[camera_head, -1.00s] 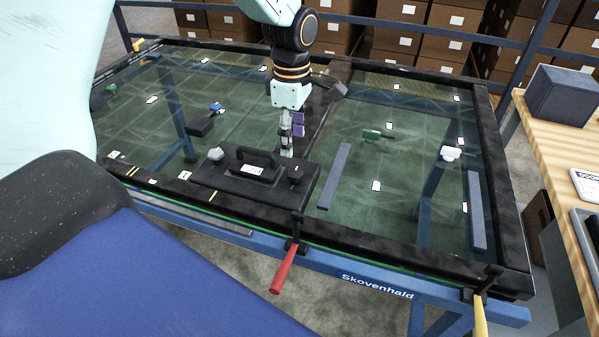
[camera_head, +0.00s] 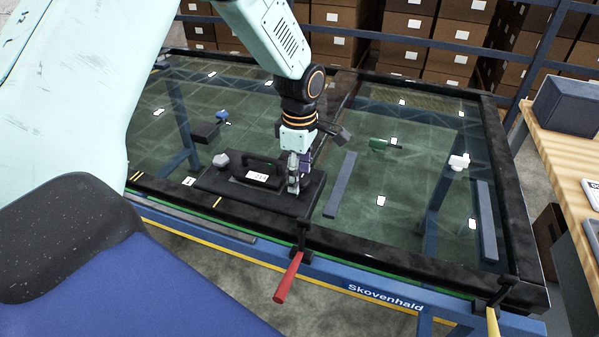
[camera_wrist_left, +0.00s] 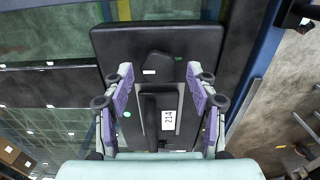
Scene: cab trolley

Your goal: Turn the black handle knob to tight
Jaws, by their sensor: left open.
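A black plate (camera_head: 225,187) lies on the near side of the dark glass table top, with a bar handle and a white label. My left gripper (camera_head: 293,188) points down over the plate's right end, its fingers open. In the left wrist view the black knob (camera_wrist_left: 158,67) sits on the plate (camera_wrist_left: 115,45) between the open fingertips (camera_wrist_left: 160,78), beyond the bar handle (camera_wrist_left: 150,125) and the label 214. I cannot tell whether the fingers touch the knob. In the head view the gripper hides this knob. A second, greyish knob (camera_head: 221,160) shows at the plate's left end. My right gripper is out of view.
The black table frame holds a red lever (camera_head: 288,280) in front and a yellow lever (camera_head: 493,322) at the right corner. A green piece (camera_head: 379,144) and a white piece (camera_head: 459,161) show farther right. A wooden bench (camera_head: 565,160) stands at right.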

